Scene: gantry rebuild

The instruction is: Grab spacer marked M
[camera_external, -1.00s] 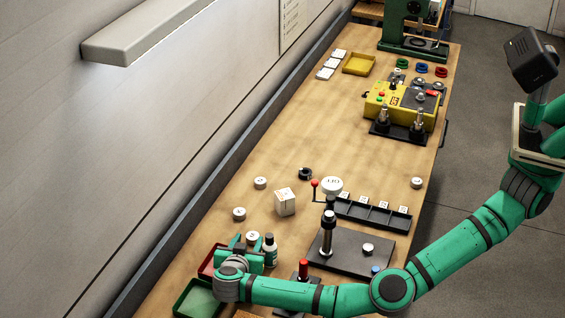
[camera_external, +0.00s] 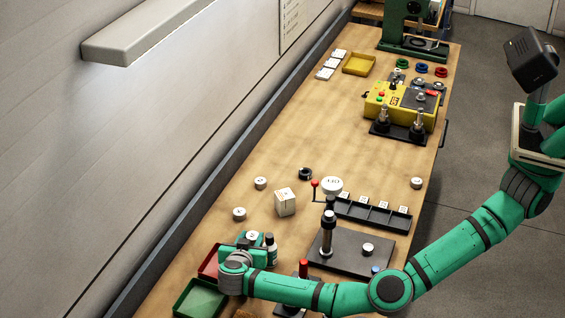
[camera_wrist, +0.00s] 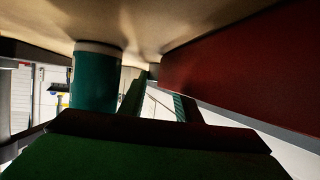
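My gripper (camera_external: 251,243) is low over the near left of the bench, at a white round spacer (camera_external: 252,236). The spacer's top shows among the green fingers; its mark is too small to read, and I cannot tell whether the fingers touch it. In the wrist view the two fingers (camera_wrist: 160,100) look apart, with light between them. I cannot make out an M on any.
A white cube (camera_external: 285,202) and a black fixture plate (camera_external: 345,252) lie farther right.

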